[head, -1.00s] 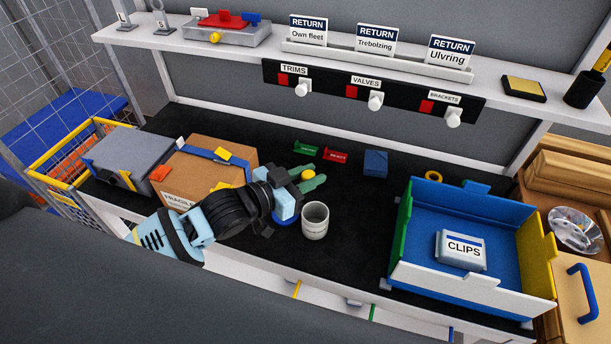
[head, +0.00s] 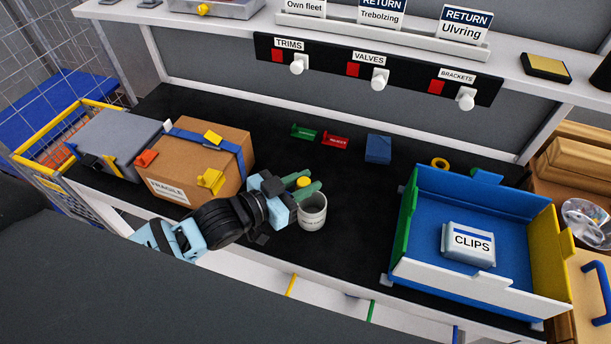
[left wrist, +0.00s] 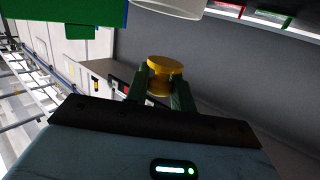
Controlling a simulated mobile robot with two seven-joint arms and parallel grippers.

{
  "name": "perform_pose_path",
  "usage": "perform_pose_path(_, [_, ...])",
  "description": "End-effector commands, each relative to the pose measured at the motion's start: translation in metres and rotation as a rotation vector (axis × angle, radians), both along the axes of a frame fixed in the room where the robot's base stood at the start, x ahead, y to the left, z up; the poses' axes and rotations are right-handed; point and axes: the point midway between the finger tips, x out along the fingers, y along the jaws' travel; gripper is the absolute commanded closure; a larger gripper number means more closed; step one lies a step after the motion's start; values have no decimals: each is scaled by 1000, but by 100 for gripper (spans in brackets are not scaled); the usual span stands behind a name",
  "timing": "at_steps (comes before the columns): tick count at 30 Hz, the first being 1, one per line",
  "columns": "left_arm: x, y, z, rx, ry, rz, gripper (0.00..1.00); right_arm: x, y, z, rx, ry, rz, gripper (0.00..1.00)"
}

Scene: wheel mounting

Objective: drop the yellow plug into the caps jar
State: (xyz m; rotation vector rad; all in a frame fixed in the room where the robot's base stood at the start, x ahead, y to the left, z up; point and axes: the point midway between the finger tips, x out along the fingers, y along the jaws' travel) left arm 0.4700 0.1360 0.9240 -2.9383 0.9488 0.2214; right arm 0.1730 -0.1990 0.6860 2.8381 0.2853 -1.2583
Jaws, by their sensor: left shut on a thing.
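My left gripper (head: 306,188) is shut on the yellow plug (head: 303,182), which sits between its green fingertips. The plug also shows between the fingers in the left wrist view (left wrist: 160,66). The caps jar (head: 313,214) is a small pale grey cup with a label too small to read, standing upright on the black bench top. In the head view the plug and fingertips overlap the jar's upper left edge. I cannot tell whether the fingers touch the rim. A pale rounded edge at the top of the left wrist view looks like the jar (left wrist: 170,6). My right gripper is not in view.
A cardboard box (head: 165,192) with yellow and orange clips stands left of the gripper. A blue tray (head: 430,205) with a CLIPS pack (head: 468,245) stands to the right. Green (head: 303,132) and red (head: 335,142) pieces and a blue block (head: 378,149) lie behind.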

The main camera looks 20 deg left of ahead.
Motion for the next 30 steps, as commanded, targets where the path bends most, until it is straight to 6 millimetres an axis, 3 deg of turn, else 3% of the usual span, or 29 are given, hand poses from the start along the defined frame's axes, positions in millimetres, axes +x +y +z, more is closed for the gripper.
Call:
perform_pose_path(4, [0,0,2,0,-4,0,96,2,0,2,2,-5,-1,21])
perform_pose_path(5, [0,0,2,0,-4,0,74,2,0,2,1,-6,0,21])
perform_pose_path(11, [0,0,2,0,-4,0,50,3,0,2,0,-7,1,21])
perform_pose_path(20, [-2,1,2,0,-1,0,50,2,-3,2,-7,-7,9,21])
perform_pose_path(30, [-37,27,6,2,1,0,50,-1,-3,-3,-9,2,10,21])
